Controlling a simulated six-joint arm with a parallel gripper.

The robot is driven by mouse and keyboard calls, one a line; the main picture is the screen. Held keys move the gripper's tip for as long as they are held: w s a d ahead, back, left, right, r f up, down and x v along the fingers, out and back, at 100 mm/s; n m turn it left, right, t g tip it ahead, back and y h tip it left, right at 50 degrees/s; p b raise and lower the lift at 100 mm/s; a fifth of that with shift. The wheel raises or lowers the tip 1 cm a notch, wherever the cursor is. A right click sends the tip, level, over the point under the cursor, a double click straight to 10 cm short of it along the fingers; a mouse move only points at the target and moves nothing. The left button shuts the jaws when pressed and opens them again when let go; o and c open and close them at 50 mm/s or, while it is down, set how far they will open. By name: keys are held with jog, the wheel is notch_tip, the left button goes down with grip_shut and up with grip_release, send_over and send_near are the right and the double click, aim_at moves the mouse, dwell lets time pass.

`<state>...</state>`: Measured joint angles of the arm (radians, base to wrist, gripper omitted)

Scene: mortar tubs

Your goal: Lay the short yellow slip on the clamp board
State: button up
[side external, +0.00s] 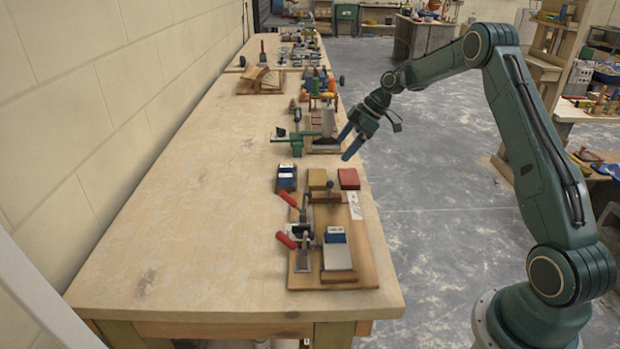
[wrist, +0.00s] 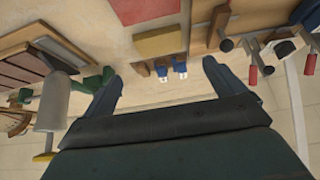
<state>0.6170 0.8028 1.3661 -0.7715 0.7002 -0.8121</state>
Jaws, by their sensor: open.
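A short yellow block (side external: 317,178), which I take as the yellow slip, lies on the bench just beyond the clamp board (side external: 362,262). The yellow block also shows in the wrist view (wrist: 160,42), ahead of my fingers. The wooden clamp board carries clamps with red handles (side external: 287,240) and a grey and blue block (side external: 337,256). Part of the board shows at the upper right of the wrist view (wrist: 201,35). My gripper (side external: 349,142) is open and empty, above the bench's right edge. Its two fingers show spread apart in the wrist view (wrist: 161,84).
A red block (side external: 349,178) lies right of the yellow one, a blue and white block (side external: 286,177) left of it. A green clamp tool (side external: 296,140) stands farther back, left of my gripper. The bench's left part (side external: 190,210) is clear.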

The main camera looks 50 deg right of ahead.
send_near(319, 176)
jog(key=x, duration=0.3)
jog(key=shift+s+a+f, duration=0.1)
jog(key=shift+s+a, duration=0.05)
jog(key=shift+s, duration=0.05)
jog(key=shift+x, duration=2.6)
jog(key=shift+w, duration=0.1)
jog(key=c, duration=1)
jog(key=shift+o, duration=0.2)
notch_tip(319, 176, up, 20)
